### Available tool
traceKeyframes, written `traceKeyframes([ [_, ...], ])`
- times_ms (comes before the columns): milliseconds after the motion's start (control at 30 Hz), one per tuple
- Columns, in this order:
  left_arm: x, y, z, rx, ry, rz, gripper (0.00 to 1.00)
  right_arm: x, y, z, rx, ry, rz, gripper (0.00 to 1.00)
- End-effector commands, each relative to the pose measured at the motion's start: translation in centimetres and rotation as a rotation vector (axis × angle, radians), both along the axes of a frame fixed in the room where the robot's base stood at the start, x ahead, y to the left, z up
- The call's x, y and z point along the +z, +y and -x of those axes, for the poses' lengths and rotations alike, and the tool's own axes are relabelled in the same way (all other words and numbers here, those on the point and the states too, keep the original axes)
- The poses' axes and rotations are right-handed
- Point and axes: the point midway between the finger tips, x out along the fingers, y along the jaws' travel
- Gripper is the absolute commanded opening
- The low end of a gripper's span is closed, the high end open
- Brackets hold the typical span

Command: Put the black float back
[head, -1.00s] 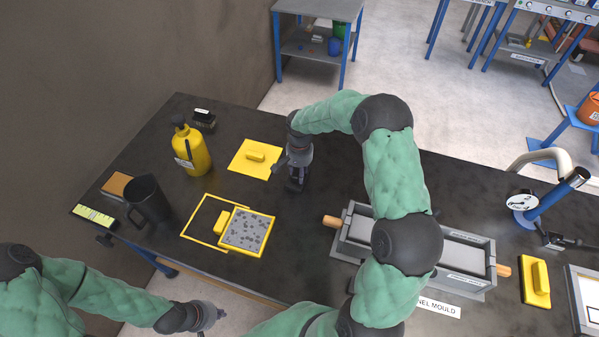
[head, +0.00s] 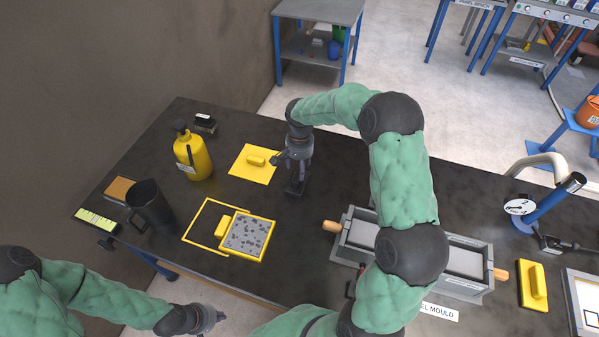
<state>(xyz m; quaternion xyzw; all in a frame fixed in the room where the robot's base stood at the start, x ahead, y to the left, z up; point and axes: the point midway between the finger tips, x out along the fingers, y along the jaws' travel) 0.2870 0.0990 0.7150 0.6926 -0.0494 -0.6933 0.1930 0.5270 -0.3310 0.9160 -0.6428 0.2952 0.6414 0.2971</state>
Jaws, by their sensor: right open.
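No black float can be made out with certainty. A small black block with a white label (head: 204,123) stands at the table's back left, and I cannot tell whether it is a float. My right gripper (head: 296,188) is open and points down just above or at the dark table, right of the yellow float (head: 256,160) on its yellow sheet. Its dark fingers blend with the table, so anything between them is hard to see. My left gripper (head: 213,318) is low in the picture, off the table's front edge, far from these objects; its fingers are too small to judge.
A yellow bottle (head: 193,156), a black jug (head: 150,204) and a yellow-framed speckled slab (head: 247,236) stand on the left part of the table (head: 310,245). A grey panel mould (head: 412,250) and another yellow float (head: 534,285) are at the right.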

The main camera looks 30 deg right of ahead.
Motion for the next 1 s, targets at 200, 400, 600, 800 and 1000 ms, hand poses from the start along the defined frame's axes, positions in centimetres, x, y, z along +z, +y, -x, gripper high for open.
traceKeyframes([
  [200,1.0,0.0,0.0,0.000,0.000,0.000,0.00,4.1,0.0,0.0,0.000,-0.001,0.000,0.63],
  [400,1.3,0.0,0.0,0.000,0.000,0.000,0.00,5.7,0.0,0.0,0.000,0.000,0.000,0.63],
  [600,1.3,0.0,0.0,0.000,0.000,0.000,0.00,5.9,0.0,0.0,0.000,0.000,0.000,0.63],
  [800,1.3,0.0,0.0,0.000,0.000,0.000,0.00,5.9,0.0,0.0,0.000,0.000,0.000,0.63],
  [1000,1.3,0.0,0.0,0.000,0.000,0.000,0.00,5.9,0.0,0.0,0.000,0.000,0.000,0.63],
])
